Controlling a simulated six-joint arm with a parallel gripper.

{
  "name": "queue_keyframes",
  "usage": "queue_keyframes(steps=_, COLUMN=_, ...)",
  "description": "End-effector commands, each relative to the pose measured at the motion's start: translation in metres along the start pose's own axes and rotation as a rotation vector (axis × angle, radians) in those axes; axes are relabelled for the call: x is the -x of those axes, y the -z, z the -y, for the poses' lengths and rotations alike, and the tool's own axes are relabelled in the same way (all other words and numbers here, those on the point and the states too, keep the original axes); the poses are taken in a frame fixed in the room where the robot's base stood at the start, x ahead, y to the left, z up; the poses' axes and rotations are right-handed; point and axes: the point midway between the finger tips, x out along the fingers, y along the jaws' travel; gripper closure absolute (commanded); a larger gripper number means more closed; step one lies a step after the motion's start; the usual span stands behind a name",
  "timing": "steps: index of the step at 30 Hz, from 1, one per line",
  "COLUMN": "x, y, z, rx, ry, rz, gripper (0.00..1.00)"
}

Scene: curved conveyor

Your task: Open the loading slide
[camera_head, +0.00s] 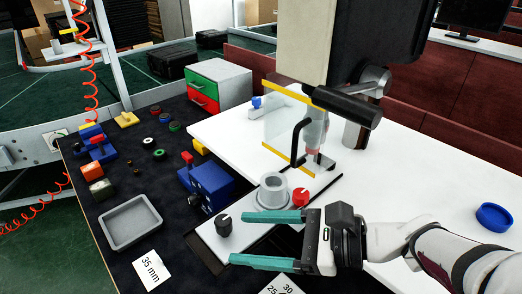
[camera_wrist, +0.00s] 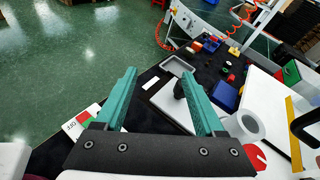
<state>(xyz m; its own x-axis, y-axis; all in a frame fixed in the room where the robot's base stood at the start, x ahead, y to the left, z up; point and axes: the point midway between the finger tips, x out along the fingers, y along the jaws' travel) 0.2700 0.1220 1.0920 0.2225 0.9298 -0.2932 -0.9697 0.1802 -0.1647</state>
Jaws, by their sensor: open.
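The loading slide (camera_head: 208,240) is a light plate on the dark bench, with a black knob (camera_head: 224,224) near its left end. A grey cup-shaped holder (camera_head: 272,190) and a red knob (camera_head: 300,196) sit further along, towards the press. My gripper (camera_head: 237,238) reaches in from the right with its two teal fingers apart and nothing held between them. The black knob (camera_wrist: 179,90) shows just inside the right finger in the wrist view; I cannot tell whether they touch. The grey holder (camera_wrist: 243,125) stands right of that finger.
The press has a clear guard (camera_head: 280,125) with a black handle (camera_head: 300,140) behind the slide. A blue box (camera_head: 210,184) stands left of the holder. A grey tray (camera_head: 130,222) and a 35 mm card (camera_head: 151,269) lie left of the gripper.

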Motion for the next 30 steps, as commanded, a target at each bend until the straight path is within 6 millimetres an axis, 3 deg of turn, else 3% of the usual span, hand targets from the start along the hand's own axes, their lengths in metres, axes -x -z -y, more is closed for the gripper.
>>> queue_keyframes(steps=1, x=-0.007, y=0.008, z=-0.036, rx=0.113, ry=-0.125, rz=-0.107, gripper=0.29)
queue_keyframes(steps=4, x=0.002, y=0.039, z=-0.094, rx=0.364, ry=-0.374, rz=-0.334, gripper=0.29)
queue_keyframes(steps=6, x=0.018, y=0.058, z=-0.115, rx=0.535, ry=-0.522, rz=-0.468, gripper=0.29)
queue_keyframes(steps=9, x=0.046, y=0.075, z=-0.121, rx=0.778, ry=-0.712, rz=-0.631, gripper=0.29)
queue_keyframes(steps=11, x=0.063, y=0.075, z=-0.109, rx=0.920, ry=-0.819, rz=-0.712, gripper=0.29)
queue_keyframes(steps=13, x=0.075, y=0.061, z=-0.082, rx=1.054, ry=-0.928, rz=-0.775, gripper=0.29)
queue_keyframes(steps=19, x=0.065, y=0.008, z=-0.015, rx=1.191, ry=-1.076, rz=-0.794, gripper=0.29)
queue_keyframes(steps=25, x=0.018, y=-0.053, z=0.050, rx=1.296, ry=-1.171, rz=-0.784, gripper=0.29)
queue_keyframes(steps=30, x=-0.035, y=-0.093, z=0.077, rx=1.368, ry=-1.187, rz=-0.776, gripper=0.29)
